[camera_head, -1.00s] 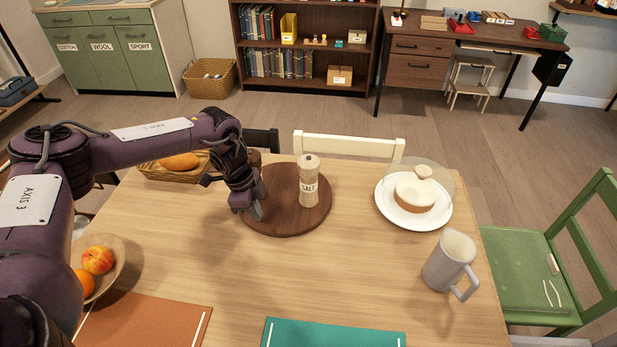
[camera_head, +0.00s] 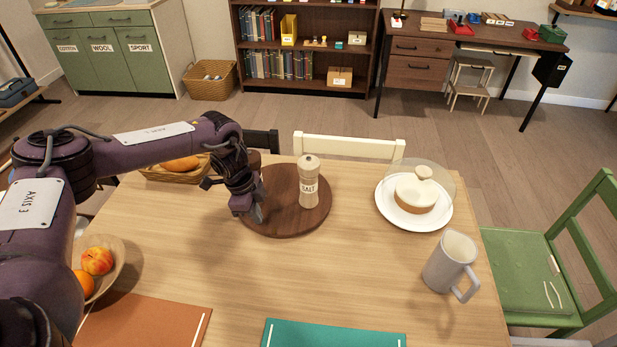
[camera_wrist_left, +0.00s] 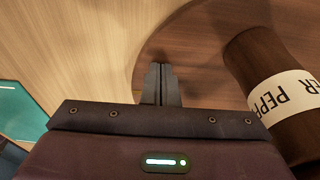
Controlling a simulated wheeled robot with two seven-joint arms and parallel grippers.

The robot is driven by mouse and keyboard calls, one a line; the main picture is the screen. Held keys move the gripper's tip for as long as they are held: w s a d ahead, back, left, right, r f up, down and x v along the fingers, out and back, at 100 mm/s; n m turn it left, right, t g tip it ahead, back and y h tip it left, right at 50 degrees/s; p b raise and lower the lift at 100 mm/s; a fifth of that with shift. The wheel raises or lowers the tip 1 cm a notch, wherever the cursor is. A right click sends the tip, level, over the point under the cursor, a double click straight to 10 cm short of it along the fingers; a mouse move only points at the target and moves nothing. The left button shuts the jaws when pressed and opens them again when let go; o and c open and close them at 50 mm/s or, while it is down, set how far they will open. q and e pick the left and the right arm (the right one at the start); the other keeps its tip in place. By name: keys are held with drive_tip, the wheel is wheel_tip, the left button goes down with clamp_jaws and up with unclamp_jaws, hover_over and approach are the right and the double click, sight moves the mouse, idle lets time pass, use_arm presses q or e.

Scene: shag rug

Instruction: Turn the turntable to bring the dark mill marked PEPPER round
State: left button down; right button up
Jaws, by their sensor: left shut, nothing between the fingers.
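The round dark wooden turntable (camera_head: 290,223) lies on the table, and its edge also shows in the left wrist view (camera_wrist_left: 205,25). The pale mill marked SALT (camera_head: 309,188) stands upright on its right part. The dark mill marked PEPPER (camera_wrist_left: 262,58) shows at the right of the left wrist view, close to my gripper. In the head view my left wrist hides most or all of it. My left gripper (camera_head: 258,214) is shut and empty, fingers pointing down at the turntable's left rim; its fingertips (camera_wrist_left: 161,70) show beside the rim. Contact cannot be told. My right gripper is out of view.
A bread basket (camera_head: 172,172) is behind my left arm, and a fruit bowl (camera_head: 112,262) is at left. A covered cake plate (camera_head: 395,216) and a grey mug (camera_head: 447,262) stand at right. Orange and teal mats (camera_head: 335,335) lie in front. The table's middle is clear.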

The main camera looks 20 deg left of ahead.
sight(270, 227)
use_arm(q)
drive_tip(key=shift+s+d, duration=0.1)
idle(0.5)
drive_tip(key=shift+d+p, duration=0.1)
drive_tip(key=shift+p, duration=0.2)
drive_tip(key=shift+s+d+f+p, duration=0.15)
drive_tip(key=shift+d+p, duration=0.2)
drive_tip(key=shift+d, duration=0.35)
drive_tip(key=shift+d+p, duration=0.3)
drive_tip(key=shift+d, duration=0.45)
